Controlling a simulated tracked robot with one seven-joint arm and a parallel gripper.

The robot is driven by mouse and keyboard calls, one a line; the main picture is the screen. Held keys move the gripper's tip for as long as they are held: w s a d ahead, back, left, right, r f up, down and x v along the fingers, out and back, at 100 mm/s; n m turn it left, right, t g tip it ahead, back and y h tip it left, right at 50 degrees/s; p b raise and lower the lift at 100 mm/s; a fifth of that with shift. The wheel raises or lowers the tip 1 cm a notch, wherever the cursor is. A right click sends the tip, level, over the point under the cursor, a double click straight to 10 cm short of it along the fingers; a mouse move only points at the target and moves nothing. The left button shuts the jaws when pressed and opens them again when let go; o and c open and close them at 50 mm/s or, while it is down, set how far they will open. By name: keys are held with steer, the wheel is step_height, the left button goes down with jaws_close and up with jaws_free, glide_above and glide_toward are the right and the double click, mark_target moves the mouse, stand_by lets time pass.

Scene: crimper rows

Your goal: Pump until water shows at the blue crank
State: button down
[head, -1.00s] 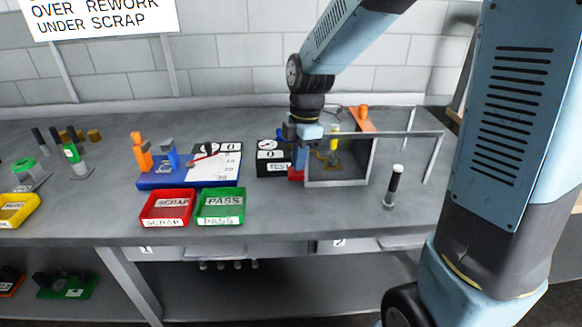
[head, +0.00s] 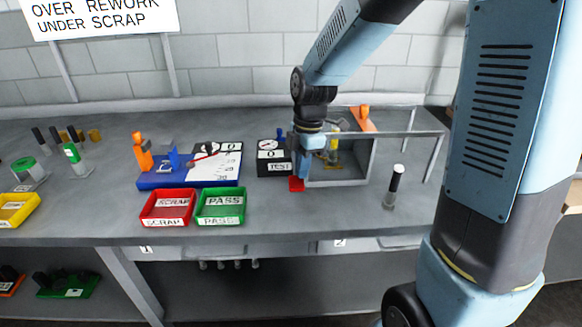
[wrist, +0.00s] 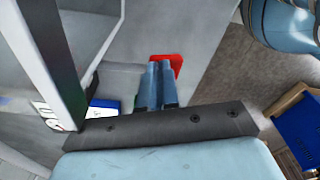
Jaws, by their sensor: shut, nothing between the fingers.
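My gripper (head: 301,178) is shut, its two blue fingers together and pointing down at a small red piece (head: 297,185) at the left front of a grey open-fronted case. In the wrist view the fingertips (wrist: 160,66) overlap the red piece (wrist: 177,63); I cannot tell whether they touch it. Nothing shows between the fingers. A small blue upright part (head: 280,133) stands behind the black TEST box; I cannot tell if it is the blue crank. No water is visible.
The grey case (head: 340,183) with a clear panel stands right of the TEST box (head: 273,167). A red SCRAP tray (head: 170,222) and green PASS tray (head: 221,220) lie left.

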steer(key=shift+w+d+r, duration=0.25)
steer(key=shift+w+d, duration=0.05)
steer(key=shift+d, duration=0.25)
steer(key=shift+w+d+r, duration=0.2)
steer(key=shift+w+d, duration=0.05)
steer(key=shift+d, duration=0.25)
step_height(320, 180, up, 7)
steer(key=a, duration=0.1)
steer(key=shift+s+r, duration=0.15)
steer(key=shift+s, duration=0.2)
steer(key=shift+a, duration=0.1)
steer(key=shift+r, duration=0.1)
steer(key=shift+s+a+r, duration=0.15)
steer(key=shift+a+r, duration=0.1)
steer(key=shift+r, duration=0.4)
steer(key=shift+s+a+r, duration=0.1)
steer(key=shift+a+r, duration=0.1)
steer(key=shift+r, duration=0.45)
